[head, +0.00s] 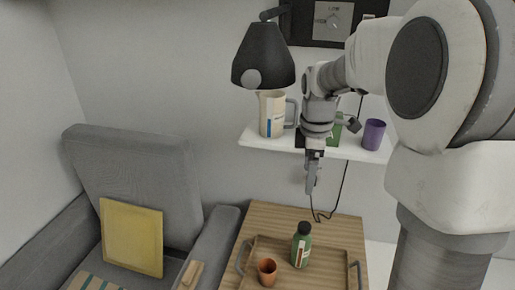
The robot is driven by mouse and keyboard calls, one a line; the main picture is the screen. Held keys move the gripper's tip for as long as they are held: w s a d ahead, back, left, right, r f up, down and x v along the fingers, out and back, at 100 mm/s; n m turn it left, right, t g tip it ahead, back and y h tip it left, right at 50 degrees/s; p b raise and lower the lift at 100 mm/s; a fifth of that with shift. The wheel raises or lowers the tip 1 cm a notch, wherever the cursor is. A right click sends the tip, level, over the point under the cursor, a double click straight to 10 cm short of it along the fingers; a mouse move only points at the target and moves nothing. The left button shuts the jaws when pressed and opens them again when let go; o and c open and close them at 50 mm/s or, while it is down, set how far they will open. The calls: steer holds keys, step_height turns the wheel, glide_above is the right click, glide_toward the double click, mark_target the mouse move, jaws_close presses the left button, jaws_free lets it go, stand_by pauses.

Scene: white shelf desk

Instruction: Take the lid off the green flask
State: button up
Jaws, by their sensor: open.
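The green flask (301,251) stands upright on a wooden tray (323,254) in the head view. Its black lid (304,228) sits on top of it. My gripper (312,188) points down above the flask, apart from the lid, with nothing seen between its fingers. It is seen nearly edge-on, so the gap between the fingers is hard to see.
An orange cup (267,271) stands on the tray left of the flask. A white shelf (262,142) behind holds a beige mug (271,115) and a purple cup (373,135). A black lamp (263,55) hangs above. A grey armchair (135,175) is at left.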

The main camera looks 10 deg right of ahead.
steer(key=w+d+f+n+g, duration=0.1)
steer(key=w+d+f+n, duration=0.15)
steer(key=f, duration=0.35)
steer(key=b, duration=0.4)
glide_above(305, 225)
steer(key=shift+n, duration=0.35)
steer(key=f, duration=1.2)
steer(key=shift+s+a, duration=0.3)
steer(key=shift+a, duration=0.05)
steer(key=shift+w+d+f+b, duration=0.15)
steer(key=shift+f+b, duration=0.05)
steer(key=shift+f, duration=1.15)
steer(key=shift+w+d+f+b, duration=0.1)
steer(key=shift+d+f+b, duration=0.1)
steer(key=shift+f, duration=1.15)
steer(key=shift+c, duration=0.2)
jaws_close()
steer(key=shift+r, duration=0.15)
